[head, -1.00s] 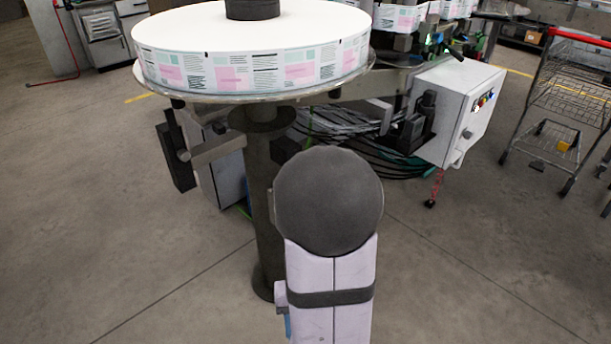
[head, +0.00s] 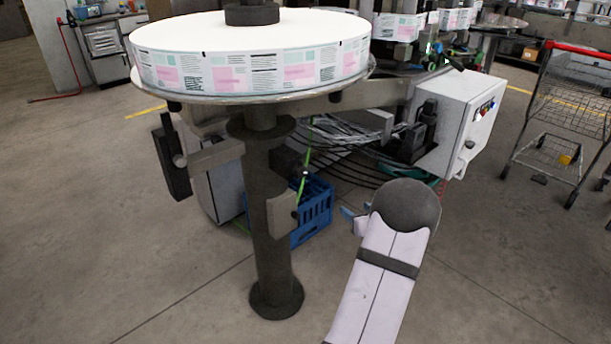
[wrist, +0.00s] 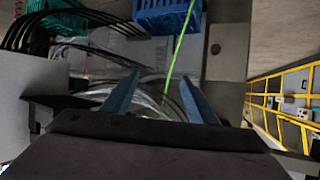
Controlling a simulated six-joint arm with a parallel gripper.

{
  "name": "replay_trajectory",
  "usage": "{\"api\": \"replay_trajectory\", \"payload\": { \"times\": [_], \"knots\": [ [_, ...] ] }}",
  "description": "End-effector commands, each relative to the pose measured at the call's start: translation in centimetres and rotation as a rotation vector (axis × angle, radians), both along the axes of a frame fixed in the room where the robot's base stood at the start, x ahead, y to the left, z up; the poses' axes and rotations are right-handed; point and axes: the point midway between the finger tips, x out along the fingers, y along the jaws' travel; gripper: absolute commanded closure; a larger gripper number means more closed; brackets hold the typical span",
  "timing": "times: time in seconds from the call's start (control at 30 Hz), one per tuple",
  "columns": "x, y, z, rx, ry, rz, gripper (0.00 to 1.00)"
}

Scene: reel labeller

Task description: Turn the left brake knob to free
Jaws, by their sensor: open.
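No knob in view can be clearly made out as the left brake knob. A small dark knob-like part (head: 294,213) sits on the grey box (head: 281,212) on the reel stand's column. My gripper (head: 348,213) is right of that box in the head view, apart from it and partly hidden by my arm. In the wrist view my gripper (wrist: 158,80) shows two blue fingers spread apart with nothing between them. Cables lie beyond the fingers. The large label reel (head: 250,60) rests on its round plate above the column (head: 270,265).
A blue crate (head: 313,212) stands behind the column, with a green cord (head: 303,180) rising from it. A white control box (head: 462,120) is at right, with loose black cables (head: 365,165) to its left. A shopping cart (head: 560,115) stands far right. The front floor is clear.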

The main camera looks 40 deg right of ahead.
Motion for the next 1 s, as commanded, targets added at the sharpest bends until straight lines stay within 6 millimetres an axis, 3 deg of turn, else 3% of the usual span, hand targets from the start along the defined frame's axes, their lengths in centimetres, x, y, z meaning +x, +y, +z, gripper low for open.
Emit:
{"api": "replay_trajectory", "payload": {
  "times": [0.13,0.3,0.4,0.77,1.0],
  "knots": [
    [3.6,3.9,5.1,0.063,-0.229,0.181,0.47],
    [4.9,8.2,9.2,0.209,-0.425,0.321,0.47],
    [5.0,9.4,11.0,0.290,-0.509,0.352,0.47],
    [5.3,9.6,11.3,0.373,-0.536,0.338,0.47],
    [7.7,9.7,11.3,0.373,-0.535,0.340,0.47]
  ]
}}
